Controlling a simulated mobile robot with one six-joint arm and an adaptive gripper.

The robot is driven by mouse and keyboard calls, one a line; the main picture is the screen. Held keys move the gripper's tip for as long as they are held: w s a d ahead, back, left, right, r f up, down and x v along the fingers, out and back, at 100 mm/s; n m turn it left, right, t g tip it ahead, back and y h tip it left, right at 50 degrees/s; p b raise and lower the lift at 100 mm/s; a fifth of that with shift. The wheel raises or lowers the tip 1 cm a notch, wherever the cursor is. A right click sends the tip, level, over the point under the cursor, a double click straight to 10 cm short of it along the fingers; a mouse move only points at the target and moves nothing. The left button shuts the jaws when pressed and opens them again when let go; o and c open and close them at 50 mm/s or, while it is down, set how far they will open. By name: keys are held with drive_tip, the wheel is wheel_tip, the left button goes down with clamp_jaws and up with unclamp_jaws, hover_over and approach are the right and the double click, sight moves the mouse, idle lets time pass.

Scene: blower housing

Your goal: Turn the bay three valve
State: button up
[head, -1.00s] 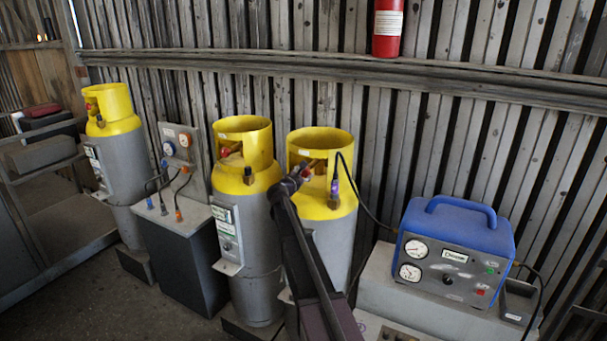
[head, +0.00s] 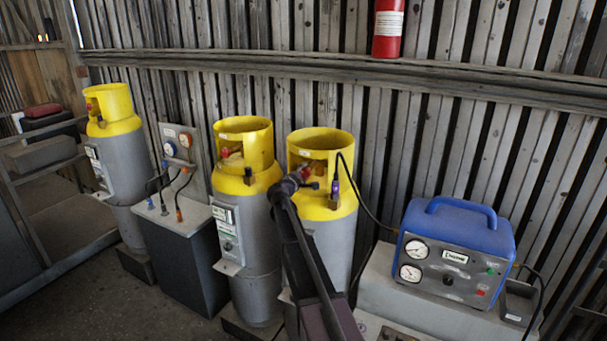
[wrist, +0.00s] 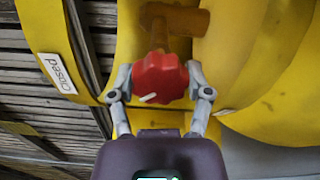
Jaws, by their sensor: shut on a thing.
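The red valve knob (wrist: 160,78) with a white mark on its rim sits on a brass-coloured stem inside the yellow collar in the wrist view. My gripper (wrist: 160,84) is shut on this knob, one grey finger on each side. In the head view my gripper (head: 299,182) is at the collar opening of the rightmost yellow-topped grey cylinder (head: 333,228), third from the left. The knob is mostly hidden there by my gripper. A white tag (wrist: 59,74) on the collar shows upside down and seems to read "Closed".
Two similar cylinders stand left, the middle one (head: 250,225) close beside my arm. A dark hose (head: 372,216) runs from the right cylinder toward a blue gauge unit (head: 458,222). A wooden rail (head: 300,65) crosses the wall behind, below a red extinguisher-like cylinder (head: 387,28).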

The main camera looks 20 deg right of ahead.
drive_tip(key=m, duration=0.4)
drive_tip(key=shift+d+r+m, duration=0.1)
drive_tip(key=shift+m, duration=2.2)
drive_tip(key=o, duration=1.1)
drive_tip(key=shift+d, duration=0.1)
drive_tip(key=shift+o, duration=0.2)
drive_tip(key=v, duration=1.2)
